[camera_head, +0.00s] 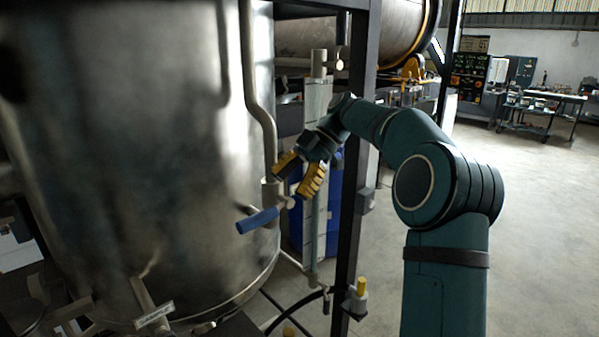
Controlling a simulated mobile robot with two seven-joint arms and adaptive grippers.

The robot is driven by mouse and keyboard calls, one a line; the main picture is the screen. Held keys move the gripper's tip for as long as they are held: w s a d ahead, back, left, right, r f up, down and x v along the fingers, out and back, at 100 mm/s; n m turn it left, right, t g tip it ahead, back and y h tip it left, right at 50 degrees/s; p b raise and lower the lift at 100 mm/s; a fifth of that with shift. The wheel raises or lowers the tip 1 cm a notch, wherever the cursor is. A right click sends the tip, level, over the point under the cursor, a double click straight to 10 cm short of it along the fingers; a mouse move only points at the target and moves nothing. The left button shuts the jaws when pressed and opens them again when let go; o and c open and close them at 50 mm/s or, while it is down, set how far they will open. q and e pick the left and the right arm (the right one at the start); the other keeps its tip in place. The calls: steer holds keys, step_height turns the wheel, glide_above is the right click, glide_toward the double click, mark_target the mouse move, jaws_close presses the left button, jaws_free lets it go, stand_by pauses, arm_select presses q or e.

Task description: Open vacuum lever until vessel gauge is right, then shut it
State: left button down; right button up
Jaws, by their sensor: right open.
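The steel vessel (130,150) fills the left of the head view. A lever with a blue grip (258,221) sits on a valve at the foot of a grey pipe (261,115) along the vessel's right side. The grip points left and slightly down; no label on it can be read. My right gripper (295,181) is open and empty, its yellow fingers just above and right of the lever, seemingly apart from it. The vessel gauge cannot be made out. My left gripper is not in view.
A dark upright post (355,170) stands close beside my right forearm. A tall sight tube (314,225) and a blue drum (334,200) are behind the gripper. A valve tagged "SAMPLE" (154,315) is low on the vessel. Open floor (540,230) lies to the right.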

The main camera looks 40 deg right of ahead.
steer(key=shift+v, duration=1.6)
